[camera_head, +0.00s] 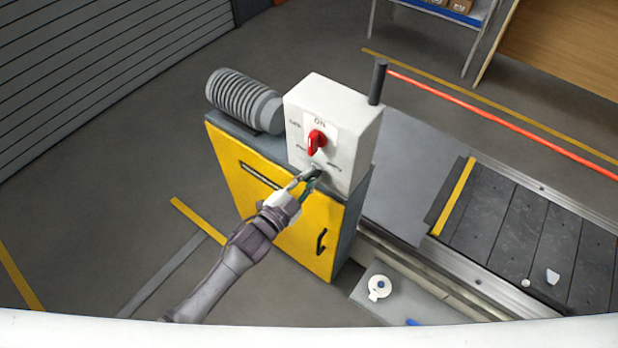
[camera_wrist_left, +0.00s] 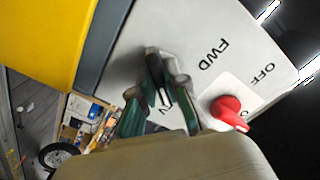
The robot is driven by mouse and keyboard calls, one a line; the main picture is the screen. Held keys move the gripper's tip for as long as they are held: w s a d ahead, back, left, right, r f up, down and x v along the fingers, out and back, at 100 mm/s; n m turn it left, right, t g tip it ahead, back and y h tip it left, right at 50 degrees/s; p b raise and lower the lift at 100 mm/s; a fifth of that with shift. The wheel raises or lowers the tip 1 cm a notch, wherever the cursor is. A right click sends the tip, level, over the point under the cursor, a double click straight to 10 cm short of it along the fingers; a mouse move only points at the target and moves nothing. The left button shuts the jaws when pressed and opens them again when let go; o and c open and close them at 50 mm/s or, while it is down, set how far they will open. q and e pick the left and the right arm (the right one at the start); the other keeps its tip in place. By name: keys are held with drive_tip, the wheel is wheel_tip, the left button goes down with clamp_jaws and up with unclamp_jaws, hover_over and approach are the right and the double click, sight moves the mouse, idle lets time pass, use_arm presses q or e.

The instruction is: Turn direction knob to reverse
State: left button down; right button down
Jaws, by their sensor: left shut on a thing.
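The white control box (camera_head: 355,130) stands on a yellow and grey cabinet. My left gripper (camera_head: 311,177) reaches the lower part of its front face, below the red knob (camera_head: 316,141). In the left wrist view, the gripper (camera_wrist_left: 160,95) is shut on the dark direction knob (camera_wrist_left: 153,66), with a finger on either side. The FWD label (camera_wrist_left: 214,54) is readable; the other label is mostly covered by the fingers. The red knob (camera_wrist_left: 228,109) is just right of the fingers and looks clear of them. The direction knob's exact pointing is hard to tell. My right gripper is not in view.
The yellow cabinet door (camera_head: 285,225) has a black handle. A ribbed grey motor (camera_head: 243,98) sits left of the box. A dark post (camera_head: 377,82) with a red cord is at its right. The slat conveyor (camera_head: 530,225) runs right; open floor lies left.

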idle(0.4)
use_arm(q)
drive_tip(key=c, duration=1.2)
unclamp_jaws()
drive_tip(key=v, duration=1.2)
